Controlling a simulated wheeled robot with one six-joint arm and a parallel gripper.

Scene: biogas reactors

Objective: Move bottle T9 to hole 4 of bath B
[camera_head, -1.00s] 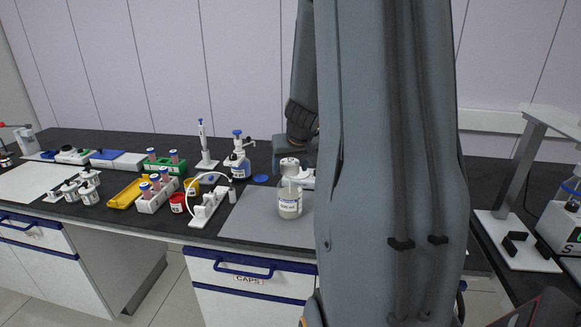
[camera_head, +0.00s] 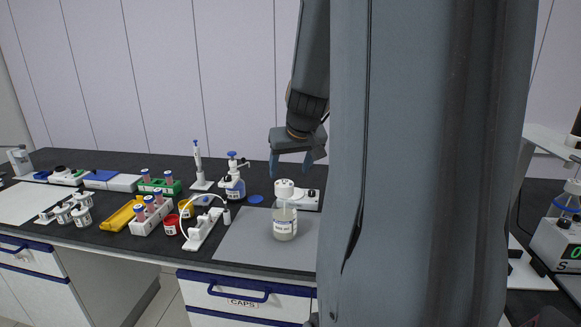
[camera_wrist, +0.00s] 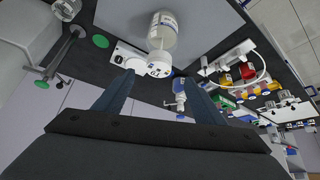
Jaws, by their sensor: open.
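A clear bottle (camera_head: 285,226) with pale contents, a white top and a white label stands upright on the grey mat (camera_head: 240,240). I cannot read its label, so I cannot tell whether it is T9. It also shows in the wrist view (camera_wrist: 163,38), beyond my fingers. My gripper (camera_head: 290,170) is open and empty, above and behind the bottle's top in the head view, apart from it. Its two fingers also show in the wrist view (camera_wrist: 158,82). I cannot make out bath B or its holes; my arm covers much of the head view.
A white device (camera_head: 308,200) sits close behind the bottle. To the left stand a blue-labelled dispenser bottle (camera_head: 234,186), a white tube stand (camera_head: 205,232), a tube rack (camera_head: 152,217) and a yellow tray (camera_head: 122,214). A device with a green display (camera_head: 562,250) is at right.

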